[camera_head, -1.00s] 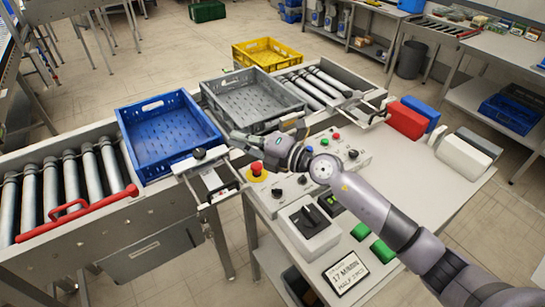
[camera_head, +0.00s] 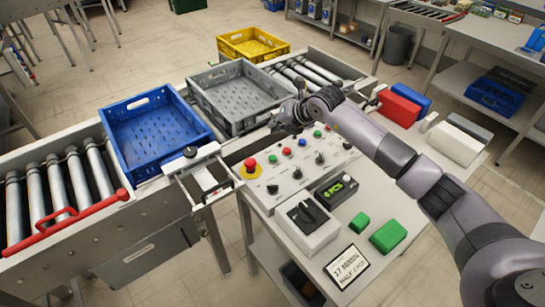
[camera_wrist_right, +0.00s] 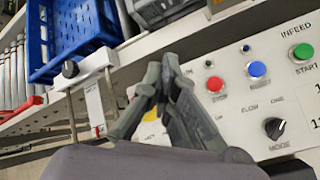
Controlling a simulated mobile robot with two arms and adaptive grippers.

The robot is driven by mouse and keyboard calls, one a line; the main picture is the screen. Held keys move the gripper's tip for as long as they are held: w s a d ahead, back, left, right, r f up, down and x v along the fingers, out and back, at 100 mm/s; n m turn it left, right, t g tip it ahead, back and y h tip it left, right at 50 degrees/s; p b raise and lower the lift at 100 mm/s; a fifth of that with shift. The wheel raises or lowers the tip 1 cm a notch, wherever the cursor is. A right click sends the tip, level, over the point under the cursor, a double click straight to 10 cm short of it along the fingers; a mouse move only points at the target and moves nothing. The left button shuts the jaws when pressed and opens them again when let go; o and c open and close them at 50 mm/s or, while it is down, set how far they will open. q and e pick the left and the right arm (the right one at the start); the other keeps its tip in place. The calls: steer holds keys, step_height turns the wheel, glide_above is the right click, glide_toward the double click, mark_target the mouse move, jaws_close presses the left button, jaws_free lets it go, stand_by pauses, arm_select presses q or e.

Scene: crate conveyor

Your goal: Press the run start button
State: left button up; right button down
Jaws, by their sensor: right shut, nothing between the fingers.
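The control panel (camera_head: 262,190) on the bench carries a row of coloured push buttons and black knobs. In the right wrist view, a green button (camera_wrist_right: 303,52) labelled START sits at the right edge, under the word INFEED. A blue button (camera_wrist_right: 256,69) and a red button (camera_wrist_right: 214,84) lie to its left. My right gripper (camera_head: 284,122) is above the panel's far edge, near the grey crate; its fingers (camera_wrist_right: 166,72) are shut and empty, pointing left of the red button. They are apart from the green button. My left gripper is not in view.
A red and yellow emergency button (camera_head: 250,166) stands at the panel's left end. A blue crate (camera_head: 150,170) and a grey crate (camera_head: 205,118) sit on the conveyor. A switch box (camera_head: 308,226), green blocks (camera_head: 388,237) and a sign (camera_head: 346,267) occupy the bench.

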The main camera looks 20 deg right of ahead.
mark_target(275, 156)
steer(key=shift+f, duration=0.15)
step_height(275, 156, down, 9)
steer(key=b, duration=0.5)
steer(key=shift+r+b, duration=0.2)
steer(key=shift+b, duration=0.1)
stand_by(1.0)
steer(key=shift+f+b, duration=0.35)
steer(key=shift+s+f+b, duration=0.1)
steer(key=shift+f+b, duration=0.3)
steer(key=shift+f, duration=0.15)
stand_by(0.7)
steer(key=shift+r, duration=0.1)
steer(key=shift+r+p, duration=0.55)
steer(key=shift+r, duration=0.25)
steer(key=shift+r, duration=0.1)
